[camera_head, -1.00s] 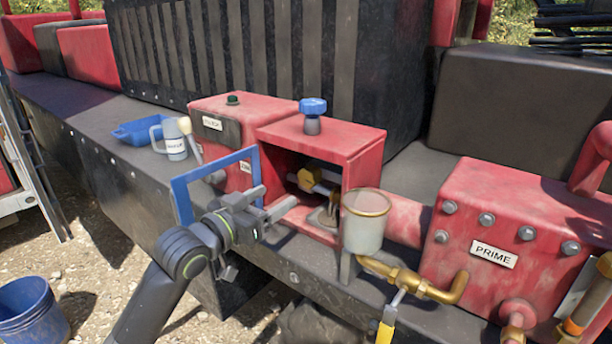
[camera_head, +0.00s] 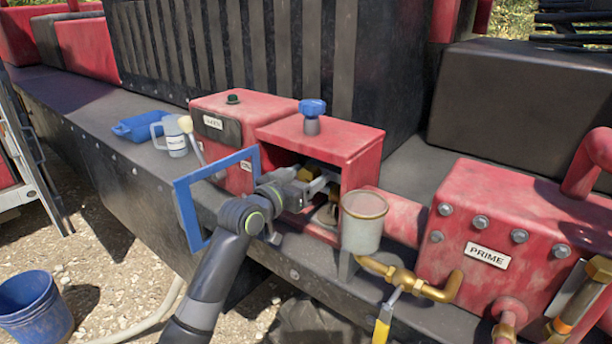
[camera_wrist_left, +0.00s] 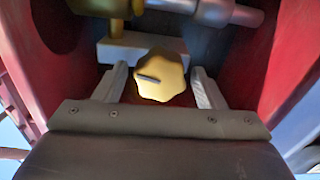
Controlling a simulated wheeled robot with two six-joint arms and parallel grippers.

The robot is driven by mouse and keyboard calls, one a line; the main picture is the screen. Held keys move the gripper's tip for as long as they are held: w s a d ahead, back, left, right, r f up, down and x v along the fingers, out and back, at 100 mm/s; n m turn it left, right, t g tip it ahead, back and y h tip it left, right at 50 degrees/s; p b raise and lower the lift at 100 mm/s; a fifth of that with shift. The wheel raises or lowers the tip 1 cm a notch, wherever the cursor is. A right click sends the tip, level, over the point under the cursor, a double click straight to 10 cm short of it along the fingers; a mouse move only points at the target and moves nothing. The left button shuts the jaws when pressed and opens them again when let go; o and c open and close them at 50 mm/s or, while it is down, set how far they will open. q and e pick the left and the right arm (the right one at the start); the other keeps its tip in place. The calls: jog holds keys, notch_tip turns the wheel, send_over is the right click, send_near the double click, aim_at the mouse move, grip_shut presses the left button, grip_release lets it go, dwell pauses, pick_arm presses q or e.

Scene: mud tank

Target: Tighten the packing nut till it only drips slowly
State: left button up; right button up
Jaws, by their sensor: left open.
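A yellow lobed knob (camera_wrist_left: 160,76), which looks like the packing nut, shows in the left wrist view inside the red box, with a dark mark on its face. My left gripper (camera_head: 324,181) reaches into the open front of the red box (camera_head: 330,139) in the head view. In the left wrist view its fingers (camera_wrist_left: 160,85) are open, one on each side of the knob; I cannot tell whether they touch it. In the head view the arm and fingers largely hide the knob. My right gripper is not in view. No drip can be made out.
A clear cup with a brass rim (camera_head: 363,222) stands right of the opening. Brass piping with a yellow-handled valve (camera_head: 383,328) is below it. A blue frame (camera_head: 187,215) stands left of my arm. A mug (camera_head: 175,140) and blue tray (camera_head: 138,127) sit further left.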

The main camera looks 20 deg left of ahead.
pick_arm(q)
jog(key=shift+c, duration=0.4)
jog(key=c, duration=0.9)
jog(key=shift+f+m+b, duration=0.15)
jog(key=shift+m+b, duration=1.5)
jog(key=shift+m, duration=0.05)
jog(key=shift+d+m+b, duration=0.1)
jog(key=shift+m+b, duration=1.15)
jog(key=shift+m, duration=0.65)
jog(key=o, duration=1)
jog(key=shift+s, duration=0.15)
